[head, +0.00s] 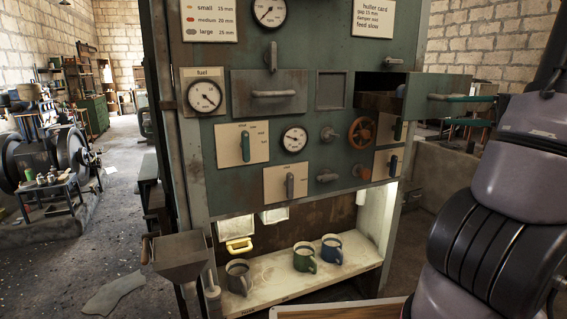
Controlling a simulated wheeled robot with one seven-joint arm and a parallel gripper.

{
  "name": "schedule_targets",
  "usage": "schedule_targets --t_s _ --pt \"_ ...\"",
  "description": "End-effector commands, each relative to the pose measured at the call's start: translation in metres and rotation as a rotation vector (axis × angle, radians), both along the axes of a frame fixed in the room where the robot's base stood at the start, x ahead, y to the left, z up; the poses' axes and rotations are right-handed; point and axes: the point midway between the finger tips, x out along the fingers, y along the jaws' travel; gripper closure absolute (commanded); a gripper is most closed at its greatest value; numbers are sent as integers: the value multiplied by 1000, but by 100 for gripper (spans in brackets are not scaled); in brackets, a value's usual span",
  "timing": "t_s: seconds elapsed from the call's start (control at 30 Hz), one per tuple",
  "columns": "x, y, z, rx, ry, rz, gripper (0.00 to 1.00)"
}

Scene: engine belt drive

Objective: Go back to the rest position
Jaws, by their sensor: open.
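My arm (490,215) rises along the right side of the view, with grey links and a black ribbed joint. My gripper is outside the picture, so what its fingers touch cannot be seen. The arm stands in front of the right side of a tall green machine cabinet (222,150), and a gap shows between them in the picture. An upper right drawer (438,98) of the cabinet is pulled out. The left drawer (270,105) is shut.
A grey mug (238,278), green mug (304,257) and blue mug (332,249) stand on the lit lower shelf (285,284). A hopper (181,257) juts out at the cabinet's left. An engine with flywheels (25,160) stands far left. Floor (120,235) between is mostly clear.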

Motion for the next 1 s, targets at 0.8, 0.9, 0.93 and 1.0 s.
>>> schedule_targets --t_s 0.8,0.9,0.93,1.0 --pt "-105 221 10 -1128 187 -81 48" --pt "-107 224 18 -1126 136 -129 48" --pt "-107 224 20 -1126 125 -137 48" --pt "-108 225 21 -1123 113 -151 48"
